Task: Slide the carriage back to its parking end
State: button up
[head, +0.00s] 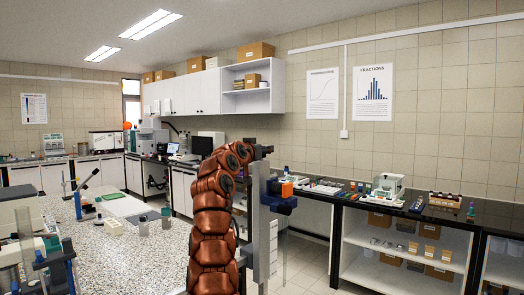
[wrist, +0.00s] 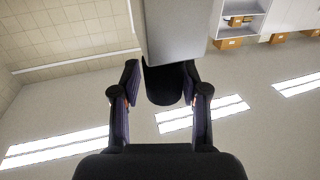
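I cannot pick out the carriage with certainty. A blue block (head: 280,204) with an orange part (head: 287,189) sits beside an upright grey post (head: 262,230) in the head view, right of my copper arm. I cannot tell whether it is the carriage. My gripper (wrist: 160,75) shows in the wrist view, its fingers apart and pointing toward the ceiling and upper wall. A dark rounded piece (wrist: 164,88) lies between the fingers, and a grey bar (wrist: 180,30) lies beyond it. I see no clear grip on either. In the head view, the arm's end is too small to read.
A dark-topped bench (head: 440,213) runs along the right wall, with a balance (head: 388,186) and a rack (head: 443,200). Open floor (head: 300,265) shows between them.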

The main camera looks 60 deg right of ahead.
jog(key=shift+o, duration=1)
jog(key=shift+w+a, duration=0.1)
jog(key=shift+a, duration=0.05)
jog(key=shift+a, duration=0.1)
jog(key=shift+a+f, duration=0.15)
jog(key=shift+a, duration=0.75)
jog(key=s+a, duration=0.1)
jog(key=a, duration=0.8)
jog(key=shift+s+a, duration=0.35)
